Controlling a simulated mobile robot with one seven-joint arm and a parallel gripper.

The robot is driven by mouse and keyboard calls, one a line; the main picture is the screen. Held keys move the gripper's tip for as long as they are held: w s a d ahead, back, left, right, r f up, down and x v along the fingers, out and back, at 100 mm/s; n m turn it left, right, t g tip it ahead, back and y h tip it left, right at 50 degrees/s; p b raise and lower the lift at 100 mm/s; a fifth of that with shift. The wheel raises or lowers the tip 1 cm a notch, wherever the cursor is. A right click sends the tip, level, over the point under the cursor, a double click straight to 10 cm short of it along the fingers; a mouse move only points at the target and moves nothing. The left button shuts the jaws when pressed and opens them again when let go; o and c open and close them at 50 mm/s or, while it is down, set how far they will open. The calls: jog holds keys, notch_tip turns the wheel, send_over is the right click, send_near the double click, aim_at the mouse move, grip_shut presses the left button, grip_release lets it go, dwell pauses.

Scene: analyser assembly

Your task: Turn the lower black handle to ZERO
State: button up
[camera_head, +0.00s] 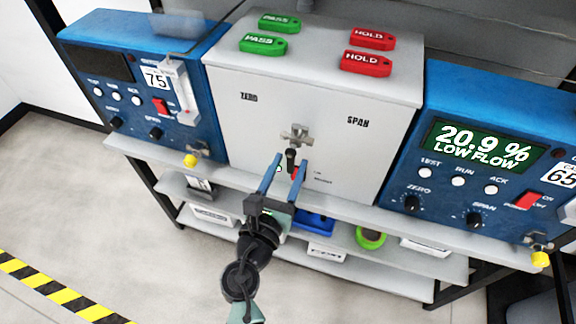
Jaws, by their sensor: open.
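The lower black handle (291,158) is on the front of the grey-white cabinet (240,135), just below a metal valve fitting (296,133). The printed word ZERO (249,97) is at the upper left of the cabinet face and SPAN (358,121) at the upper right. The handle looks roughly upright, not clearly toward either word. My gripper (285,165) is open, with its two blue fingers on either side of the handle in this view. I cannot tell whether they touch it. The fingers hide part of the cabinet's lower face.
Blue analysers stand left (190,60) and right (490,95); the right display (481,142) reads 20.9 % LOW FLOW. Green PASS tags (263,44) and red HOLD tags (367,63) lie on the cabinet top. Floor at left is clear.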

grip_shut()
dwell(0.6)
jog(key=shift+w+a+r+m+b, duration=0.15)
jog(key=shift+a+r+m+b, duration=0.3)
jog(key=shift+m+b, duration=1.65)
jog(key=shift+w+a+r+m+b, duration=0.15)
jog(key=shift+a+r+m+b, duration=0.25)
jog(key=shift+m, duration=3.45)
jog(key=shift+w+a+r+m+b, duration=0.15)
jog(key=shift+a+r+m+b, duration=0.7)
jog(key=shift+m, duration=2.1)
jog(key=shift+d+f+b, duration=0.25)
jog(key=shift+d+b, duration=0.1)
jog(key=shift+b, duration=0.05)
grip_release()
